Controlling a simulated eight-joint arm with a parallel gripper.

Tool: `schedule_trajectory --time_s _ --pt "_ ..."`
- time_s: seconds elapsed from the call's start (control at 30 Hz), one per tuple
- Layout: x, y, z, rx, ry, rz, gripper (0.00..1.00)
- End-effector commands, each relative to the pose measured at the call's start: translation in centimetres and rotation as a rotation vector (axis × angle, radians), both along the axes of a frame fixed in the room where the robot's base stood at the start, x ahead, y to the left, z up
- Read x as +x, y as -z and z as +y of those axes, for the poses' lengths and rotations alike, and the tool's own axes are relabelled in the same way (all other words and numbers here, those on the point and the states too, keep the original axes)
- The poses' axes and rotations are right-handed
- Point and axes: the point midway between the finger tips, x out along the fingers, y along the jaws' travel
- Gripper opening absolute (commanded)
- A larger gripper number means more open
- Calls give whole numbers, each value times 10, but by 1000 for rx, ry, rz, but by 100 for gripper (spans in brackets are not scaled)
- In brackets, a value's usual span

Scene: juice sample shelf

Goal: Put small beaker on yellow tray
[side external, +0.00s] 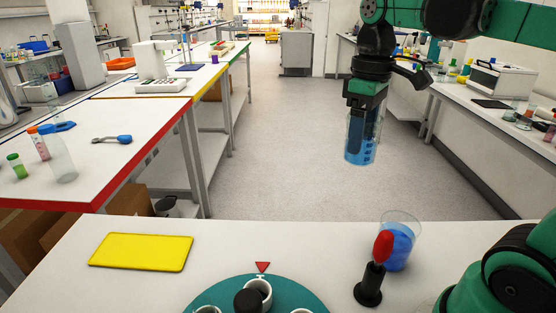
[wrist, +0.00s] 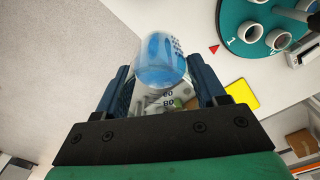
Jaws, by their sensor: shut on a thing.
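A clear small beaker (side external: 356,150) with blue liquid is held between the fingers of my gripper (side external: 364,118). It hangs roughly upright, high above the white table, and is partly covered by a dark finger. In the wrist view the beaker (wrist: 160,60), with printed volume marks, sits between the fingertips (wrist: 158,76). The yellow tray (side external: 140,252) lies flat and empty on the table at the left, well away from my gripper. It also shows in the wrist view (wrist: 242,93), right of the fingers.
A larger beaker (side external: 398,247) with blue liquid stands on the table at the right, behind a red-topped dark tool (side external: 372,270). A round teal rack (side external: 216,291) with white cups is at front centre. The table between tray and rack is clear.

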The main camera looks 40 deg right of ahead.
Motion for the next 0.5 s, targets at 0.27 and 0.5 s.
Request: schedule_trajectory --time_s 0.27,0.5 --pt "0 28 0 0 1 0 8" --pt "1 83 0 0 1 0 8"
